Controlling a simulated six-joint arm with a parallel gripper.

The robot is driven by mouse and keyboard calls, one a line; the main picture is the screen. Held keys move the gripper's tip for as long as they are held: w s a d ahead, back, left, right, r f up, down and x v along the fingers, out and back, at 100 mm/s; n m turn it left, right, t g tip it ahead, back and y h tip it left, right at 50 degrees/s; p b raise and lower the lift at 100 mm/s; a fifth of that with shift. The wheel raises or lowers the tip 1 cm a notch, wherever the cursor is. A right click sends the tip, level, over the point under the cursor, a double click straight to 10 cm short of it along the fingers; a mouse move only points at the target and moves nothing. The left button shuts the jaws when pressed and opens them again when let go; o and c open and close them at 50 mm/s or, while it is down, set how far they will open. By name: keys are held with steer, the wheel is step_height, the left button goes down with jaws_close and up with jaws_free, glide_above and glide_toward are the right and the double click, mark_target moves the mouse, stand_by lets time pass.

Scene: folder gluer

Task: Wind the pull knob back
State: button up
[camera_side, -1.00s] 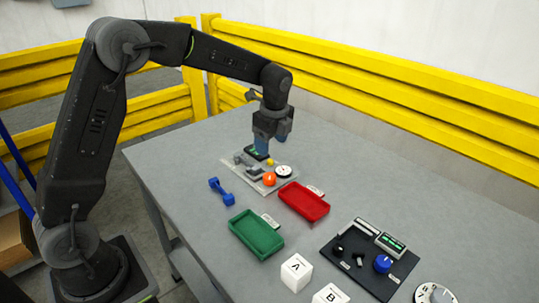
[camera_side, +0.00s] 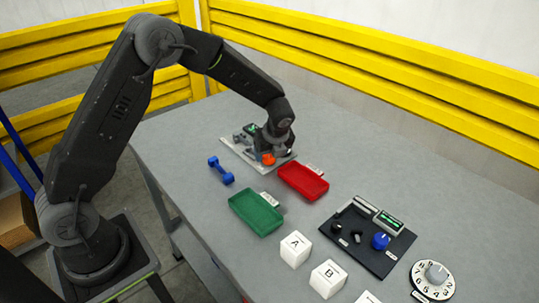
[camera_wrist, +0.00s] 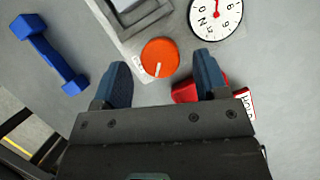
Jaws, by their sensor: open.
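An orange round knob with a white mark (camera_wrist: 160,57) sits at the edge of a grey panel (camera_wrist: 180,22). In the wrist view it lies between and just beyond my open fingertips. In the side view the orange knob (camera_side: 268,159) shows just below my gripper (camera_side: 275,145), on the panel (camera_side: 236,150) at the far end of the table. My gripper (camera_wrist: 160,82) is open and empty in the wrist view. I cannot tell which part is the pull knob. A white dial with a red pointer (camera_wrist: 215,15) is beside the orange knob.
A blue dumbbell-shaped piece (camera_side: 221,171) lies left of the panel. A red tray (camera_side: 318,187) and a green tray (camera_side: 262,222) stand nearer. A black panel with a blue knob (camera_side: 380,241), white lettered blocks (camera_side: 294,249) and a numbered dial (camera_side: 432,280) are at the front right.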

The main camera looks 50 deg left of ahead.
steer(key=shift+x, duration=1.05)
steer(key=c, duration=0.9)
